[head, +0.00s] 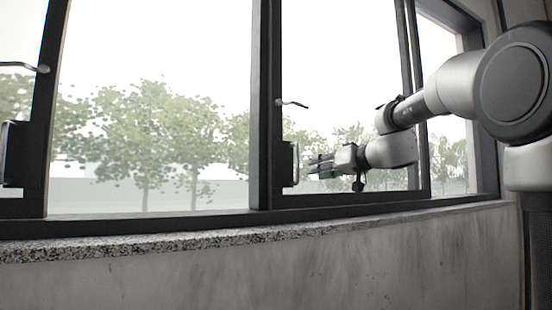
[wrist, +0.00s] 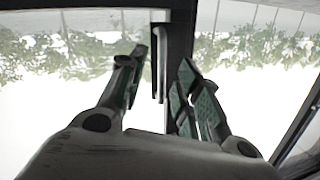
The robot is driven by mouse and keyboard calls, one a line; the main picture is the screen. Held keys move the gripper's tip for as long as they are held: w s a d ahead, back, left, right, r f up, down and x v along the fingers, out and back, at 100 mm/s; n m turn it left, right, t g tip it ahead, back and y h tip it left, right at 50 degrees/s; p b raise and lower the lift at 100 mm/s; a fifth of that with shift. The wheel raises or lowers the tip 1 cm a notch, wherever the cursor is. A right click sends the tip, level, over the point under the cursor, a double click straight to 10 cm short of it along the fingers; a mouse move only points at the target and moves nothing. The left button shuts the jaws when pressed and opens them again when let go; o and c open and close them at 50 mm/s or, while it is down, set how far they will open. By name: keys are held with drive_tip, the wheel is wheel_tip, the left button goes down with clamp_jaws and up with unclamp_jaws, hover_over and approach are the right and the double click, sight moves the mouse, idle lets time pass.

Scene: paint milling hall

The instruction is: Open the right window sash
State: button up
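The right window sash (head: 345,199) is a dark-framed pane in the right part of the window. A black upright pull handle (head: 290,163) is on its left stile, with a small metal lever (head: 292,103) above it. My gripper (head: 312,166) is just right of the pull handle, pointing left at it, with a small gap seeming to remain. In the wrist view my gripper's fingers (wrist: 162,66) are spread apart. The dark stile and the handle's pale upright bar (wrist: 155,70) show between and beyond the fingertips. I cannot tell whether a finger touches the handle.
A speckled stone sill (head: 150,243) runs below the window, above a stained grey wall (head: 250,275). A left sash stile (head: 40,120) carries another black handle (head: 14,155) and lever. The window's right frame post (head: 484,130) stands close behind my arm. Trees show outside.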

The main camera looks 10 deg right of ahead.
wheel_tip(320, 180, up, 4)
drive_tip(key=w+a+r+n+t, duration=0.1)
drive_tip(key=a+n+t, duration=0.1)
drive_tip(key=n, duration=0.1)
hover_over(297, 179)
drive_tip(key=shift+w+d+f+y, duration=0.15)
drive_tip(key=shift+w+f+y, duration=0.05)
drive_tip(key=shift+w+y, duration=0.15)
clamp_jaws()
